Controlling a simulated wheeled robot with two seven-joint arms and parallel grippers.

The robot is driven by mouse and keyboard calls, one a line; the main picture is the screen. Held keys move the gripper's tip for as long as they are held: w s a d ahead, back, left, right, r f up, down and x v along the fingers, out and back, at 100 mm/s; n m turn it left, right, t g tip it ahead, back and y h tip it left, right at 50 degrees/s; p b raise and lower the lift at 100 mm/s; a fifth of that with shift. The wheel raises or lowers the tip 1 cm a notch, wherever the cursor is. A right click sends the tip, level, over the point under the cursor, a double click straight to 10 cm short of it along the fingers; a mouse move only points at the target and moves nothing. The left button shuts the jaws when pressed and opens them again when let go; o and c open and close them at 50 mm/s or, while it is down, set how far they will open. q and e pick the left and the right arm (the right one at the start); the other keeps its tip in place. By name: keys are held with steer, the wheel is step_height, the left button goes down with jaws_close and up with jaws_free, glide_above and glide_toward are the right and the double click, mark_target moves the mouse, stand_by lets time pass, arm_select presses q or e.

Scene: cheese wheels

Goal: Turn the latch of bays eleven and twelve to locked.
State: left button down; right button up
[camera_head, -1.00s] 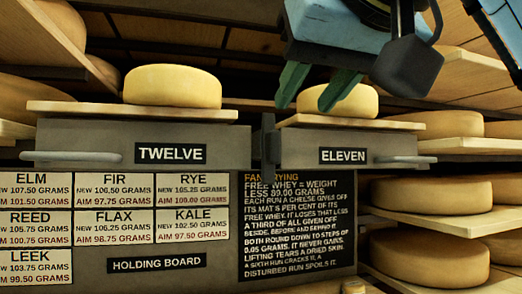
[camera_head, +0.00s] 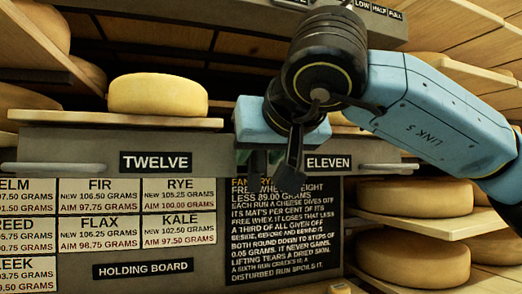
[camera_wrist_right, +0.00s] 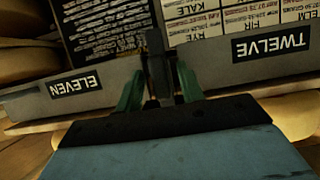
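The bay fronts marked TWELVE (camera_head: 156,162) and ELEVEN (camera_head: 328,163) stand side by side. In the right wrist view, which is upside down, ELEVEN (camera_wrist_right: 76,87) is at left and TWELVE (camera_wrist_right: 271,47) at right. The dark upright latch (camera_wrist_right: 155,45) stands between the two fronts. My right gripper (camera_wrist_right: 159,88) is at the latch, with its green fingers on either side of it. The fingers look open; whether either touches the latch is unclear. In the head view the right gripper (camera_head: 265,160) hides most of the latch. My left gripper is not in view.
A cheese wheel (camera_head: 158,95) sits on the board (camera_head: 115,122) above bay twelve. Bar handles (camera_head: 60,169) stick out from the fronts. A label board (camera_head: 143,268) and black notice (camera_head: 290,230) are below. Shelves with cheese wheels (camera_head: 412,197) stand at right.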

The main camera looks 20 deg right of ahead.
steer(key=shift+c, duration=0.2)
jaws_close()
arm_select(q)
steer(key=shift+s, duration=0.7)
